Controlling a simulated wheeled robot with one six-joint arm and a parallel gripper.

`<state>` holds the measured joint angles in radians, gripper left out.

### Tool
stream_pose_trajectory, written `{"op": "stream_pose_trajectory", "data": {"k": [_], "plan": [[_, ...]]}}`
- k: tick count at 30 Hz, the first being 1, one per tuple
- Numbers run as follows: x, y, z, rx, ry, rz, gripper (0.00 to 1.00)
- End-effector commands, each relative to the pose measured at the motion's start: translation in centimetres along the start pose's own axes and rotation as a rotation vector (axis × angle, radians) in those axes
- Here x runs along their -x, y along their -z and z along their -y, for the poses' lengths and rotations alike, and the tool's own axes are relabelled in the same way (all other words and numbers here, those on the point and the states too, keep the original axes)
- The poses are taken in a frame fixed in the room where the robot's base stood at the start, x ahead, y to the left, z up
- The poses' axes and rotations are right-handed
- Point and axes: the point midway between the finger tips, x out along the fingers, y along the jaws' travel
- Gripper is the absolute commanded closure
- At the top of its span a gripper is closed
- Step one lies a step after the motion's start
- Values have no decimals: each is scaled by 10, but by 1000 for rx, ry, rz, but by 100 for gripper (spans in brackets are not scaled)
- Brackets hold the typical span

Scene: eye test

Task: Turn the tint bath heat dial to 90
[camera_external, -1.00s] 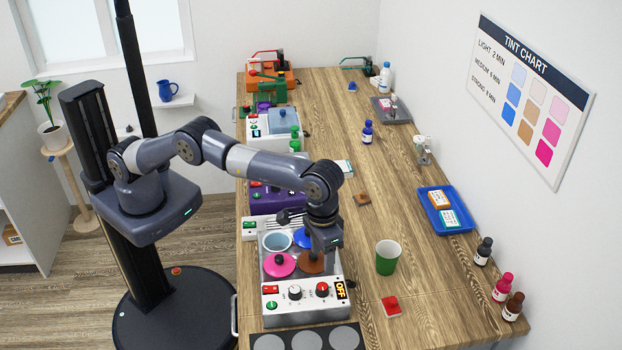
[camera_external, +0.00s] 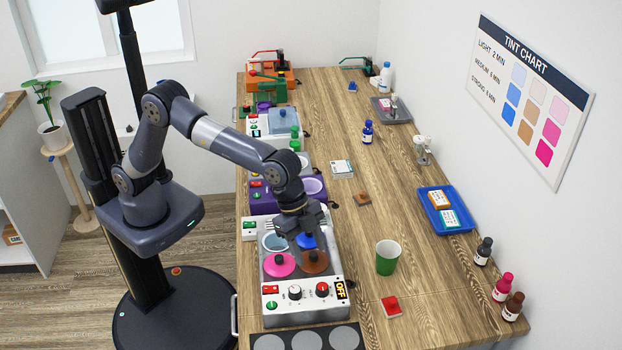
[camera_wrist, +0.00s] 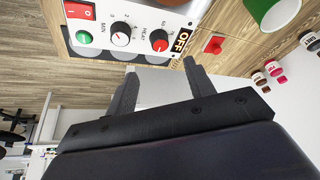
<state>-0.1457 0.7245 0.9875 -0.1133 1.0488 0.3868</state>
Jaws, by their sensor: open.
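The tint bath (camera_external: 303,312) stands at the near left of the bench, with pink (camera_external: 280,265), brown (camera_external: 314,262) and blue (camera_external: 306,240) lids. Its front panel carries the red heat dial (camera_external: 322,289), a white minutes dial (camera_external: 295,292) and a display (camera_external: 341,290) reading OFF. In the wrist view the heat dial (camera_wrist: 159,39) is near the top, beyond my fingertips; its exact setting is too small to read. My gripper (camera_external: 308,238) is above the back of the lids, away from the dial. Its fingers (camera_wrist: 159,70) are apart with nothing between them.
A blue tray (camera_external: 446,213) and several bottles lie further right. A purple machine (camera_external: 275,204) stands behind the bath. The mid-bench is mostly clear.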

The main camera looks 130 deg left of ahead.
Motion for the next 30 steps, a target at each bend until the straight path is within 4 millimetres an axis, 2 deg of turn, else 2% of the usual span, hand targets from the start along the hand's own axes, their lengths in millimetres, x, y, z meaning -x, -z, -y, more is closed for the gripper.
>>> {"op": "stream_pose_trajectory", "data": {"k": [5,12,18,22,30], "plan": [[-22,-1,0,-1,-2,5,49],[-68,0,0,1,-2,4,49],[-94,0,0,1,-1,2,49],[-103,0,0,1,-1,2,49],[-106,0,0,1,-1,1,49]]}}
